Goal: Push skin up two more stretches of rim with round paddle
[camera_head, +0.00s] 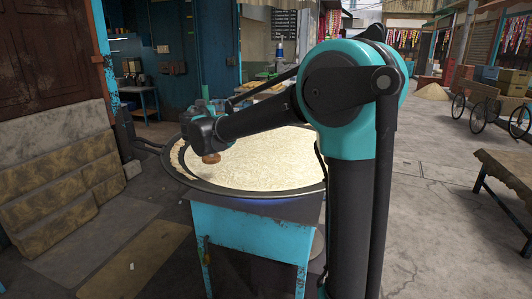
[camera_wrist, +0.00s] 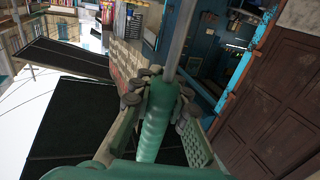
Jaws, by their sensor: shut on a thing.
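A wide round pan (camera_head: 290,190) with a dark rim holds pale cream milk (camera_head: 265,160). A paler, lumpy band of skin (camera_head: 178,158) shows along its left rim. My gripper (camera_head: 204,112) is over the left part of the pan, partly hidden by my arm. In the wrist view my gripper (camera_wrist: 158,92) is shut on a green handle (camera_wrist: 155,125) with a grey metal shaft (camera_wrist: 179,40). A brown round piece (camera_head: 211,158), apparently part of the paddle, hangs below my wrist in the head view. Whether it touches the milk cannot be told.
The pan rests on a turquoise stand (camera_head: 248,235). Stone steps (camera_head: 55,180) are at the left, a wooden table (camera_head: 510,168) at the right. A cart (camera_head: 485,100) stands farther back. The paving between the stand and the table is clear.

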